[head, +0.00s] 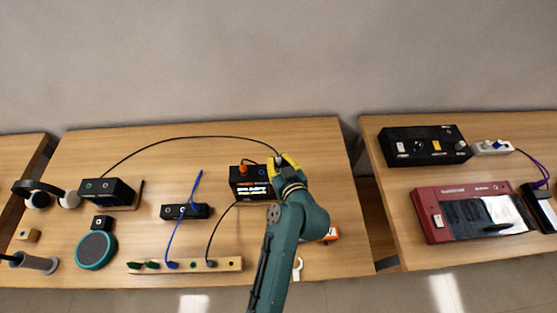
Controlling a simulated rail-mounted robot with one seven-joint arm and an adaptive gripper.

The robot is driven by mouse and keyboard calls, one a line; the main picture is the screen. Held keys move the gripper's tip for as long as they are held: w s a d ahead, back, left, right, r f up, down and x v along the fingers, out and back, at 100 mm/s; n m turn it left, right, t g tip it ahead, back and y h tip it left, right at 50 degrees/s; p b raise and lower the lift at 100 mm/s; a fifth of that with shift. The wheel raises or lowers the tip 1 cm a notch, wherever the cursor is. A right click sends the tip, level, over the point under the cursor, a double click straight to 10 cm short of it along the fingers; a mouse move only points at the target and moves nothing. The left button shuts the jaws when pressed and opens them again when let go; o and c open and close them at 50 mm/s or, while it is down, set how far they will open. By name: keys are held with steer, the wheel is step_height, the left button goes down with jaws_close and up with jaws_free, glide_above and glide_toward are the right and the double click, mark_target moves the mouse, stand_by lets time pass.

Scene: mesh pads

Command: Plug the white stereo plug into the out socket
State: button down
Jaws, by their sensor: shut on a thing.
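My gripper (283,160), with yellow fingertips, is just right of and behind a black box with a lit display (250,190). It is shut on a small plug at the end of a long black cable (190,138); the plug is mostly hidden, with a pale bit showing, and I take it for the white stereo plug. The cable arcs back to a black box (120,188) at the left. An orange plug (243,168) stands on the lit box's top. I cannot read which socket is the out socket.
A wooden strip (228,264) with several plugs lies along the front edge. A small black box (172,212) with a blue cable is mid-table, left of the lit box. A second table (400,190) at right holds black and red devices. A gap separates the tables.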

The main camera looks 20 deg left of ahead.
mark_target(279, 168)
steer(key=shift+f+b, duration=0.75)
steer(key=shift+f, duration=0.2)
steer(key=shift+f+b, duration=0.3)
steer(key=shift+f+b, duration=0.3)
steer(key=shift+f, duration=0.05)
steer(key=c, duration=1)
jaws_free()
steer(key=shift+r, duration=0.1)
steer(key=v, duration=1.2)
